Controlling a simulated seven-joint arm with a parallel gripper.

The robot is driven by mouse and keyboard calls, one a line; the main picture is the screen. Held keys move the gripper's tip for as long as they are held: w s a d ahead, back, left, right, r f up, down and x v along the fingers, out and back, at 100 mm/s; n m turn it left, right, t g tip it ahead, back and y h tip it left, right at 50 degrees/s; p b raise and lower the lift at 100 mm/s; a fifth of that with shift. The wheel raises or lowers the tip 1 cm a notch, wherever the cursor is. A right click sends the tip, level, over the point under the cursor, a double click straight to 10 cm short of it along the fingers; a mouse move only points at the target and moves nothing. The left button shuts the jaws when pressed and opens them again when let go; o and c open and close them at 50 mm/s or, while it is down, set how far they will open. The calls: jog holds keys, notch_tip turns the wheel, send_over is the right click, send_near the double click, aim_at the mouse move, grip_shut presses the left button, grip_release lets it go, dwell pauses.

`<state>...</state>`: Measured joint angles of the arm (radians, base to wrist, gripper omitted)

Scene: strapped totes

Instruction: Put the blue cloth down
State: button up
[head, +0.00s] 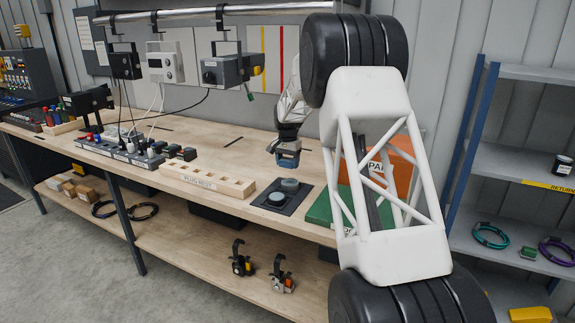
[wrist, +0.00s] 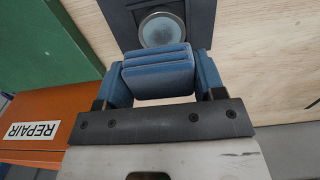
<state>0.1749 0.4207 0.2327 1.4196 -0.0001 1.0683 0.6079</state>
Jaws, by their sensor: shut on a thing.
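The blue cloth (wrist: 158,74) shows in the wrist view as a thick folded pad. My gripper (wrist: 160,85) is shut on it, with a blue finger on each side. In the head view my gripper (head: 287,158) is above the wooden bench (head: 222,142), behind the dark plate with round pads (head: 283,196). In the wrist view the dark plate (wrist: 200,18) and one round pad (wrist: 162,29) lie just beyond the cloth. The cloth hides part of the plate. I cannot tell the exact gap beneath the cloth.
A wooden plug nest (head: 208,180) stands left of the plate. A green surface (head: 320,210) and an orange REPAIR tote (wrist: 45,113) are on the other side, partly behind my arm in the head view. Devices hang from a rail (head: 200,12) above the bench.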

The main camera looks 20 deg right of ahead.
dwell(0.4)
jog(key=s+d+f, duration=0.6)
jog(key=shift+s+d, duration=0.15)
jog(key=shift+d, duration=0.15)
dwell(0.4)
send_over(304, 176)
jog(key=shift+s+a+f, duration=0.1)
jog(key=shift+a+f, duration=0.05)
jog(key=shift+f, duration=0.55)
dwell(0.3)
jog(key=shift+f, duration=1.8)
